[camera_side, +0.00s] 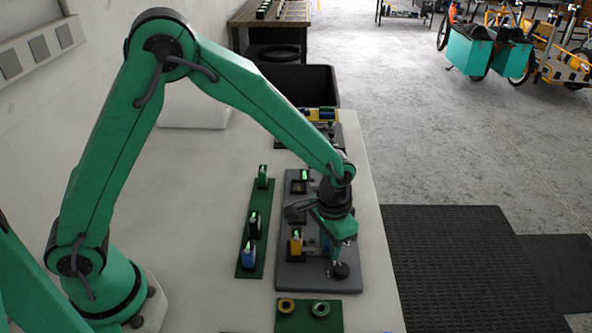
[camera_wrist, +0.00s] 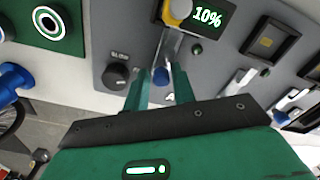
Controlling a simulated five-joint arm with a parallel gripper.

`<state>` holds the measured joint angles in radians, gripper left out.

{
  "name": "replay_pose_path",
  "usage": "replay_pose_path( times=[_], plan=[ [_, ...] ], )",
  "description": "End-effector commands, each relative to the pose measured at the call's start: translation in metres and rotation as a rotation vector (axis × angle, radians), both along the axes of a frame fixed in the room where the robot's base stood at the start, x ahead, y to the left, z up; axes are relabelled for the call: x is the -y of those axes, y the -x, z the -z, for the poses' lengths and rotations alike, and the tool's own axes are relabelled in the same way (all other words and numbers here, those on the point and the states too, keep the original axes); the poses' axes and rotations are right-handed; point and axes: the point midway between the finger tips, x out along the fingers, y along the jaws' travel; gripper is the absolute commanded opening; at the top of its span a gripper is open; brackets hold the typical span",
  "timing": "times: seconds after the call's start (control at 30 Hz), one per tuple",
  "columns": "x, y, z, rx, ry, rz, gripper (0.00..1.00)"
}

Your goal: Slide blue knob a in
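The blue knob (camera_wrist: 161,76) shows in the wrist view on a pale slot in the grey panel (camera_wrist: 205,75). A label partly covered by a finger sits just below it. My gripper (camera_wrist: 160,80) is open, with one green finger on each side of the blue knob and a visible gap to it. Whether the fingertips reach down to its height is hard to tell. In the side view my gripper (camera_side: 330,255) is low over the right part of the grey panel (camera_side: 315,283) and hides most of the knob's area.
A black rotary knob (camera_wrist: 117,76) is to the left. Green strips with upright parts (camera_side: 252,225) and rings (camera_side: 320,309) lie around the panel.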

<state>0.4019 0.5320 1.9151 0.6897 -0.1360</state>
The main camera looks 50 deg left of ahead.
Motion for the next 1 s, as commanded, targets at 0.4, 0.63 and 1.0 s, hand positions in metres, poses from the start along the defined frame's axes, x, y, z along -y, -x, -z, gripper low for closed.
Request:
replay_pose_path(
  times=[0.4, 0.63, 1.0],
  plan=[
    [-0.004, 0.003, -0.005, -0.014, -0.006, -0.007, 0.33],
    [-0.003, 0.002, -0.023, -0.007, -0.003, -0.005, 0.33],
    [-0.002, 0.001, -0.043, -0.006, -0.003, -0.004, 0.33]
  ],
)
